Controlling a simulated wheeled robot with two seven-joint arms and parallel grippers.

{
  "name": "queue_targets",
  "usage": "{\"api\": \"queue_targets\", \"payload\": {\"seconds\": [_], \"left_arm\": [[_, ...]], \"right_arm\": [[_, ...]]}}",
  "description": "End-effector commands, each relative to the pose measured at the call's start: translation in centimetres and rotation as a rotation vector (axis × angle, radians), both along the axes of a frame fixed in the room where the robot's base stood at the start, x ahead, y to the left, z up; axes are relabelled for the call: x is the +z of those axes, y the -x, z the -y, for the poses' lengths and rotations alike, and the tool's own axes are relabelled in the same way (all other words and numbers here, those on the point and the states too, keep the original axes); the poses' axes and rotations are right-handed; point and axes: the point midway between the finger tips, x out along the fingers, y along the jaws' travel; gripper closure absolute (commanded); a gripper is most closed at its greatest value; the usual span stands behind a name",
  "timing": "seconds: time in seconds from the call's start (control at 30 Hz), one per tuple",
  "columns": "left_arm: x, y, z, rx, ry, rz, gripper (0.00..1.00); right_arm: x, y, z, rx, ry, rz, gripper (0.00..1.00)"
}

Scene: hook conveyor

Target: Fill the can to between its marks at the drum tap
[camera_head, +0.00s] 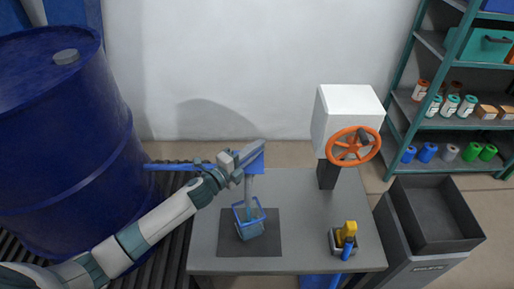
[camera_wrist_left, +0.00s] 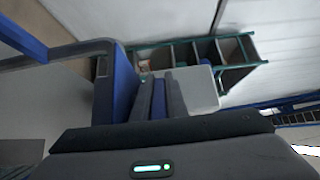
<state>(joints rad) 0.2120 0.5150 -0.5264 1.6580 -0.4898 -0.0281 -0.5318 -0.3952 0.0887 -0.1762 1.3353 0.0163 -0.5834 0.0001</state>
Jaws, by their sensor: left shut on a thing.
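The big blue drum (camera_head: 60,140) stands at the left, with a blue tap pipe (camera_head: 168,166) reaching right from it. My left gripper (camera_head: 246,158) is shut on the blue tap handle (camera_head: 258,161) at the pipe's end; blue also shows beside the fingers in the left wrist view (camera_wrist_left: 158,98). The small blue can (camera_head: 250,229) with a raised handle stands on the dark mat (camera_head: 265,247) below the tap. A pale vertical streak, apparently liquid, runs from the tap into the can. The can's marks and level are too small to read. My right gripper is not in view.
The grey table (camera_head: 300,190) carries a white box with an orange handwheel (camera_head: 353,146) and a small holder with a yellow tool (camera_head: 347,235). A dark bin (camera_head: 436,215) stands at the right, below a shelf rack (camera_head: 440,123) of bottles and cans. The table is clear between mat and holder.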

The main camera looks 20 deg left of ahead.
Motion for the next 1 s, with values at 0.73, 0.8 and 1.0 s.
{"api": "queue_targets", "payload": {"seconds": [0.73,0.8,1.0], "left_arm": [[-0.1,0.3,-0.1,-0.001,0.000,-0.001,0.80],[-0.1,0.6,-0.3,-0.001,0.000,-0.001,0.80],[-0.2,2.4,-1.2,-0.001,-0.001,-0.002,0.80]], "right_arm": [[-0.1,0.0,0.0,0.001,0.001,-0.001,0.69],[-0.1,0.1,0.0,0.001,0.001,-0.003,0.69],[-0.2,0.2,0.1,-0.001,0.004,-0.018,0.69]]}}
